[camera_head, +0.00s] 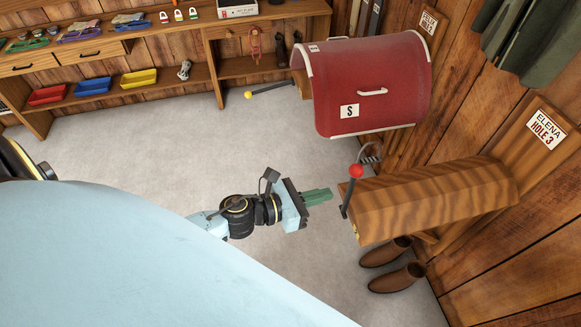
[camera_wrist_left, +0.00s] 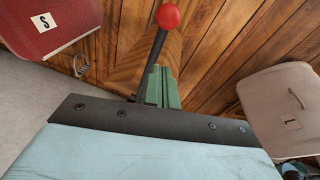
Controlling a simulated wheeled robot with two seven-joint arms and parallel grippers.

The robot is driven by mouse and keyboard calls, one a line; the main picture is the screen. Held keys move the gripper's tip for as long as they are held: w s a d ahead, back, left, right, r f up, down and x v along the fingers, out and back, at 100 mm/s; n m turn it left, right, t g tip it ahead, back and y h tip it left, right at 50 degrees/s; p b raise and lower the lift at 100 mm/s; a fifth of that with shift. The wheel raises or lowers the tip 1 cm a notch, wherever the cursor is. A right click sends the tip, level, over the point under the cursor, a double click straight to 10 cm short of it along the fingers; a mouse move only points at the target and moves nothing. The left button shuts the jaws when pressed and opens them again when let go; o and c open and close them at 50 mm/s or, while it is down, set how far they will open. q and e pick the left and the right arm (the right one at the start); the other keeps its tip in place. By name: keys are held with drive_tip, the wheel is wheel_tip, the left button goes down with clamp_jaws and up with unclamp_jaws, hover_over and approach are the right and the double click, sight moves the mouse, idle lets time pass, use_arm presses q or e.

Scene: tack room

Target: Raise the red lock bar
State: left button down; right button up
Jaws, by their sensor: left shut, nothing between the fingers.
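The red lock bar is a dark rod with a red ball knob (camera_head: 356,171) at the front end of a wooden saddle rack (camera_head: 440,198). Its rod slants from the knob down to the rack's front end. My left gripper (camera_head: 328,194) has green fingers, shut and empty, pointing at the rack just left of the rod. My right gripper is not in view.
A red saddle cover (camera_head: 370,85) marked S hangs behind the rack. A yellow-knobbed bar (camera_head: 270,89) sticks out further left. Brown boots (camera_head: 397,278) stand under the rack. A shelf bench (camera_head: 150,50) with coloured trays lines the back. The grey floor around my left gripper is clear.

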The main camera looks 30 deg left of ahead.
use_arm(q)
drive_tip(key=s+a+r, duration=0.3)
drive_tip(key=s+r, duration=0.2)
drive_tip(key=r, duration=0.1)
drive_tip(key=shift+a+r, duration=0.15)
drive_tip(key=shift+a, duration=0.05)
drive_tip(key=s+a+f+n+g+y+b, duration=0.15)
drive_tip(key=a+f+n+y, duration=0.3)
drive_tip(key=f+n, duration=0.7)
drive_tip(key=s+a+f+n+g+y+b, duration=0.1)
drive_tip(key=a+f+n+y+b, duration=0.4)
drive_tip(key=f, duration=1.2)
drive_tip(key=s+a+f+n+g, duration=0.1)
drive_tip(key=s+f+n+g, duration=0.1)
drive_tip(key=s+f+n, duration=0.5)
drive_tip(key=s+f+n+g, duration=0.2)
drive_tip(key=s+f+n, duration=0.3)
drive_tip(key=f, duration=0.4)
drive_tip(key=s+d+f+n+g+b, duration=0.1)
drive_tip(key=s+d+f+n+g, duration=0.1)
drive_tip(key=s+f+n, duration=0.3)
drive_tip(key=s+d+f+n+g+b, duration=0.2)
drive_tip(key=s+f+n, duration=0.3)
drive_tip(key=s, duration=0.6)
drive_tip(key=shift+s+d+n+g, duration=0.2)
drive_tip(key=shift+d+n+g, duration=0.15)
drive_tip(key=shift+d+g, duration=0.45)
